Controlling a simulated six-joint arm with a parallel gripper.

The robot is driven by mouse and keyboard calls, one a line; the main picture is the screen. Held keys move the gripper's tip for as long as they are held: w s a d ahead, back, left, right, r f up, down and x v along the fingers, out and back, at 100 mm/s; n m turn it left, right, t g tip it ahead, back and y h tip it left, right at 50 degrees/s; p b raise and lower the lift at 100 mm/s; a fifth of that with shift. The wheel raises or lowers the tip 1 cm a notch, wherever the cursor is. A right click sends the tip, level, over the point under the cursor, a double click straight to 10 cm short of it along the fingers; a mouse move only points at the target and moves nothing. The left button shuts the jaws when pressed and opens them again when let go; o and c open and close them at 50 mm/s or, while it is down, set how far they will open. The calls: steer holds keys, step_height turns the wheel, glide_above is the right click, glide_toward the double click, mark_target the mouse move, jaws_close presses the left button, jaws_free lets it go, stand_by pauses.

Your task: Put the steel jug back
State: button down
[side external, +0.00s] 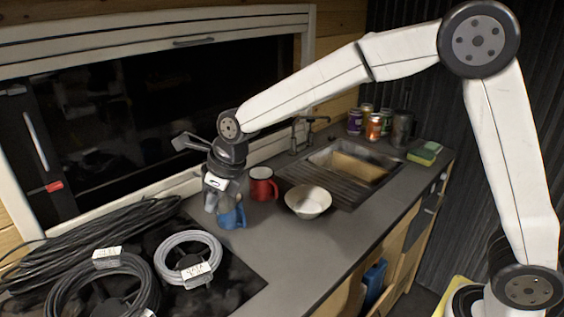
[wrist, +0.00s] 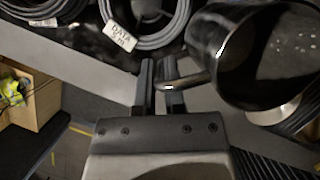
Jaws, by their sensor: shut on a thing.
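The steel jug (wrist: 265,55) is dark grey and shiny with a bright rim, and fills the upper right of the wrist view. My gripper (wrist: 162,92) is shut on its handle, with the jug body to the right of the fingers. In the side view my gripper (side external: 217,180) is over the counter at the left of the red mug, and the jug (side external: 209,199) shows only in part below it. A blue mug (side external: 233,216) overlaps it there. I cannot tell whether the jug touches the counter.
A red mug (side external: 262,187) and a white bowl (side external: 308,203) stand to the right. Behind are the sink (side external: 350,165), several cans (side external: 374,127) and a dark grey vessel (side external: 402,129). Coiled cables (side external: 188,256) lie at the left. The front counter is clear.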

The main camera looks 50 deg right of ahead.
steer(key=s+d+n+g+y, duration=0.25)
steer(key=s+d+n, duration=0.65)
steer(key=s+d, duration=0.65)
steer(key=shift+h, duration=0.25)
steer(key=shift+s+a+f, duration=0.2)
steer(key=shift+a+f, duration=0.15)
steer(key=shift+f, duration=0.5)
steer(key=shift+s+a+f, duration=0.15)
steer(key=shift+a+f, duration=0.2)
steer(key=shift+f, duration=0.45)
steer(key=shift+s+a+f, duration=0.2)
steer(key=shift+a+f, duration=0.15)
steer(key=shift+f, duration=0.5)
steer(key=shift+f, duration=2.2)
steer(key=shift+f, duration=0.15)
steer(key=shift+f, duration=1.65)
steer(key=shift+f, duration=0.1)
